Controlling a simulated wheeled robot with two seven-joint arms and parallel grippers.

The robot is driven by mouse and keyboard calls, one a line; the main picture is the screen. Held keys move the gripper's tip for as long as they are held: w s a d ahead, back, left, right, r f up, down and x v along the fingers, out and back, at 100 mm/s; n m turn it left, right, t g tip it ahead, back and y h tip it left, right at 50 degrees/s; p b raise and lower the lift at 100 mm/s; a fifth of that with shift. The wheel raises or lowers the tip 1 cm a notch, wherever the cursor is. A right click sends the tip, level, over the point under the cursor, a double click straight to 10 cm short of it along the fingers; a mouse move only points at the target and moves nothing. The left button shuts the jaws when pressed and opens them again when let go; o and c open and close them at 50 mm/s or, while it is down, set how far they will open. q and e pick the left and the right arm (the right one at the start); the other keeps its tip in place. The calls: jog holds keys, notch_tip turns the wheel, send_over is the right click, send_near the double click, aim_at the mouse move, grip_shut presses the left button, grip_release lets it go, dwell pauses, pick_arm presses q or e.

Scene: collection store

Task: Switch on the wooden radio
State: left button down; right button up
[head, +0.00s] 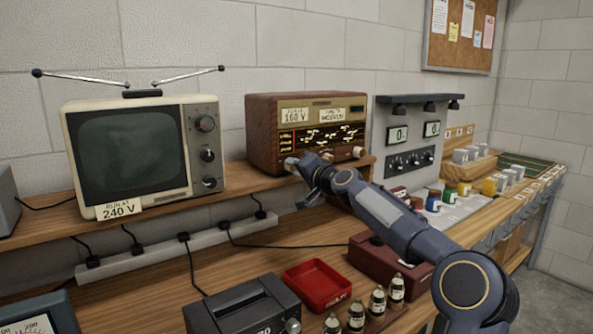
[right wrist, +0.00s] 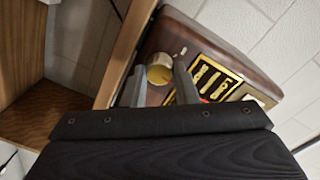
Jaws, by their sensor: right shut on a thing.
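The wooden radio (head: 258,128) stands on the wooden shelf against the wall in the head view. Its black dial (head: 330,137) has bright yellow-orange markings, and a label on its front reads 160 V. A pale knob (head: 358,152) shows at its lower right. My right gripper (head: 293,164) is at the radio's lower left front and hides that corner. In the right wrist view, its two grey fingers are closed around a round brass-coloured knob (right wrist: 159,74) on the radio's front (right wrist: 190,35). My left gripper is not in view.
A television (head: 130,150) labelled 240 V stands left of the radio. A grey panel with dials (head: 408,140) stands to its right. Below are a power strip (head: 180,245), a red tray (head: 317,287), a dark box (head: 243,305) and several valves (head: 378,300) on the bench.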

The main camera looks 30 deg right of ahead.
jog(key=shift+m, duration=0.5)
jog(key=o, duration=1)
jog(key=s+b, duration=0.4)
jog(key=s, duration=0.3)
jog(key=shift+s+d+r, duration=0.15)
jog(key=shift+s+d, duration=0.1)
jog(key=shift+s, duration=0.15)
